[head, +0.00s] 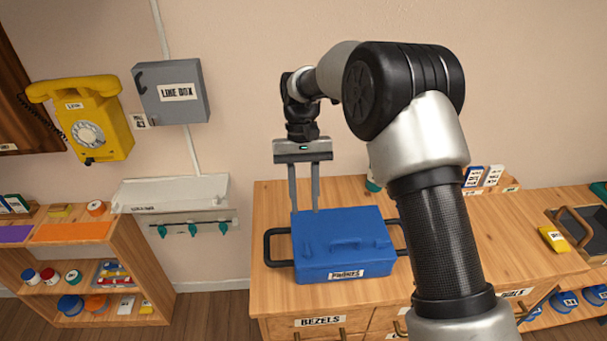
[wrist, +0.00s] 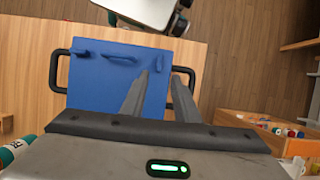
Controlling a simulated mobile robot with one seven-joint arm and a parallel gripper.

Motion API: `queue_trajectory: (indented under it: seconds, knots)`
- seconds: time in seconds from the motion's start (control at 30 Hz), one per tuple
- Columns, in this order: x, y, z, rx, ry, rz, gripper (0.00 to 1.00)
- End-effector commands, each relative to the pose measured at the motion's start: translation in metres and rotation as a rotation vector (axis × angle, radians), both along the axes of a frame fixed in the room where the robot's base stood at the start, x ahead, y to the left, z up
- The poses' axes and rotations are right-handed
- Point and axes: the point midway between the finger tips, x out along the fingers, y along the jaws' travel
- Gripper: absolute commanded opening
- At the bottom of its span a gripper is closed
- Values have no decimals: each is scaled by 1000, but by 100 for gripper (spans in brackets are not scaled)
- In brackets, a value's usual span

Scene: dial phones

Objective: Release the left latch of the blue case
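The blue case (head: 345,262) stands closed on the wooden bench, with a white label on its front and a raised handle on its lid. A small blue piece on the lid's front left, seemingly the left latch (head: 307,248), also shows in the wrist view (wrist: 160,62). A similar piece (wrist: 82,53) is at the other end. My gripper (head: 305,208) points down at the back left of the case, its fingers apart and empty. In the wrist view the fingers (wrist: 166,74) reach over the case's left end. I cannot tell whether they touch it.
Black side handles stick out at the case's left (head: 273,248) and right. A yellow wall phone (head: 90,120) and grey line box (head: 172,92) hang at the left.

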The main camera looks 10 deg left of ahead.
Motion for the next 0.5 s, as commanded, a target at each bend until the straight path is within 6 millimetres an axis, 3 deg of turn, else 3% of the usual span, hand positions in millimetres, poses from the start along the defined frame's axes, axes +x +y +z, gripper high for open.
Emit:
queue_trajectory:
  seconds: [0.2, 0.5]
  knots:
    - [17, 5, 41, 1, -1, 1, 28]
    - [24, 7, 61, -1, 2, 1, 28]
